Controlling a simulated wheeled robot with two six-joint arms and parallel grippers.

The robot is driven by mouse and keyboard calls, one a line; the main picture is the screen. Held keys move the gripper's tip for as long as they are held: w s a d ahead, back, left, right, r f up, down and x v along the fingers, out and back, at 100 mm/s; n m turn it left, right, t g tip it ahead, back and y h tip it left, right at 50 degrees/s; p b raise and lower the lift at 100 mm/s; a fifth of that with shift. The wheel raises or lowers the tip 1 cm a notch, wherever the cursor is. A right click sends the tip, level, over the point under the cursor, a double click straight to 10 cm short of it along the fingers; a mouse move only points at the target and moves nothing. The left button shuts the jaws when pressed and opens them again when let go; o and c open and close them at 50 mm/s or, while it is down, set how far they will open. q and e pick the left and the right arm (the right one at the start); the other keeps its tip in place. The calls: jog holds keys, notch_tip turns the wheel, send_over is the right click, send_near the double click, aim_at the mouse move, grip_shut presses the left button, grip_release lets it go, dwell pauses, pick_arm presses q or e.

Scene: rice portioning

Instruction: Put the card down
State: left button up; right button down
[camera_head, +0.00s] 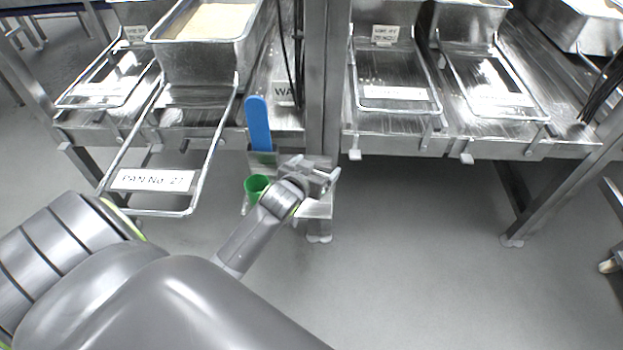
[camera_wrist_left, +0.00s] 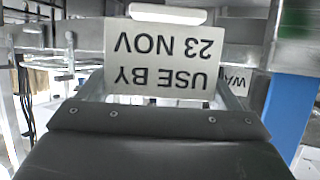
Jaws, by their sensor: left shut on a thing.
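A white card (camera_wrist_left: 185,35) reading "USE BY 23 NOV" appears upside down in the left wrist view, just beyond my gripper's dark body. My left gripper (camera_head: 322,178) is shut on the card, in front of the steel post in the head view. I cannot make out the card in the head view. My right gripper is not in view.
A pulled-out wire frame (camera_head: 207,160) labelled "PAN No. 27" is at left, with a steel pan (camera_head: 203,62) of pale contents behind it. Open floor (camera_head: 420,230) lies right.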

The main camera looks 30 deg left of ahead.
pick_arm(q)
jog(key=shift+f+b, duration=0.5)
jog(key=shift+f, duration=2.4)
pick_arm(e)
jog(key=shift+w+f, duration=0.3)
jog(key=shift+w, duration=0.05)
pick_arm(q)
jog(key=shift+f, duration=0.15)
jog(key=o, duration=0.8)
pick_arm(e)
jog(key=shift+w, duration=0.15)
pick_arm(q)
jog(key=shift+s+r, duration=0.15)
jog(key=shift+r, duration=0.05)
jog(key=p+v, duration=0.1)
jog(key=v, duration=1)
jog(key=shift+s, duration=0.35)
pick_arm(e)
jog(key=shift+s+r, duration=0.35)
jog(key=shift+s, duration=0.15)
